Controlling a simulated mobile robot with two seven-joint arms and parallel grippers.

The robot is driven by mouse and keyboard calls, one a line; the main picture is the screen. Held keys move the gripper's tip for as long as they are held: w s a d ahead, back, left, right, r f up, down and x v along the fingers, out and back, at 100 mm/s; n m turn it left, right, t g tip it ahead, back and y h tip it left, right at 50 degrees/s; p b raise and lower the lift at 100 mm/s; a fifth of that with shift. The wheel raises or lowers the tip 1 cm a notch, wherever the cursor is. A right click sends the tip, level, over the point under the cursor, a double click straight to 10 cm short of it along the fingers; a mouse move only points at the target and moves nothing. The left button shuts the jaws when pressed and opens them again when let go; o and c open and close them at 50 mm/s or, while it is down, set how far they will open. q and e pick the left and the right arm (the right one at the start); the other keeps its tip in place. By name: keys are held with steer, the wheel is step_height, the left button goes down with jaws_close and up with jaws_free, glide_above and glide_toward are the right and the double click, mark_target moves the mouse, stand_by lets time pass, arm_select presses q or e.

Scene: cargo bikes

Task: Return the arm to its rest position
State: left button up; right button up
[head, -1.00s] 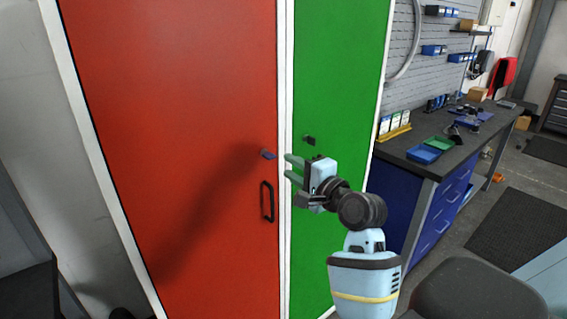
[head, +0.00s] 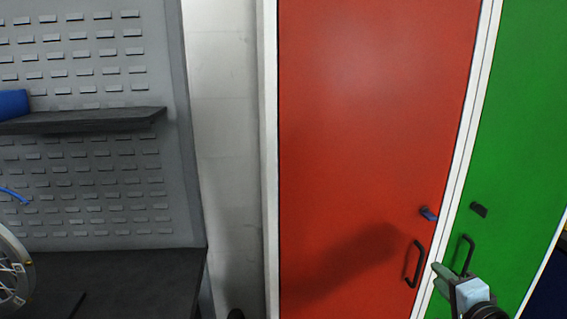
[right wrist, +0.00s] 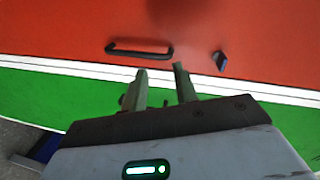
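My right gripper (head: 440,272) shows at the lower right of the head view, in front of the seam between the red door (head: 350,130) and the green door (head: 525,130). In the right wrist view its two green fingers (right wrist: 160,82) stand apart with nothing between them. They point at the red door, near its black handle (right wrist: 140,49) and its small latch (right wrist: 219,61), and look clear of both. Both doors look shut. My left gripper is not in view.
A dark workbench (head: 120,285) stands at the left under a grey slotted panel (head: 90,70) with a shelf (head: 90,120). Part of a wheel (head: 12,270) shows at the left edge. A bare pale wall lies between the panel and the cabinet.

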steer(key=s+a+f+n+g, duration=0.2)
steer(key=s+a+f+n, duration=0.15)
steer(key=s+f, duration=0.4)
steer(key=s+a+f+n+g, duration=0.1)
steer(key=s+a+f+n, duration=0.25)
steer(key=f, duration=0.75)
steer(key=s+a+f+n+g, duration=0.2)
steer(key=s+f+n, duration=0.35)
steer(key=f, duration=0.35)
steer(key=s+a+f+n, duration=0.2)
steer(key=s+f, duration=0.1)
steer(key=s, duration=0.2)
steer(key=s+a+f+n+g+y, duration=0.1)
steer(key=s+a+f+n, duration=0.1)
steer(key=s, duration=0.4)
steer(key=shift+s+a+f+g, duration=0.2)
steer(key=shift+a+f+g, duration=0.1)
steer(key=shift+a+f, duration=0.2)
steer(key=shift+f, duration=0.1)
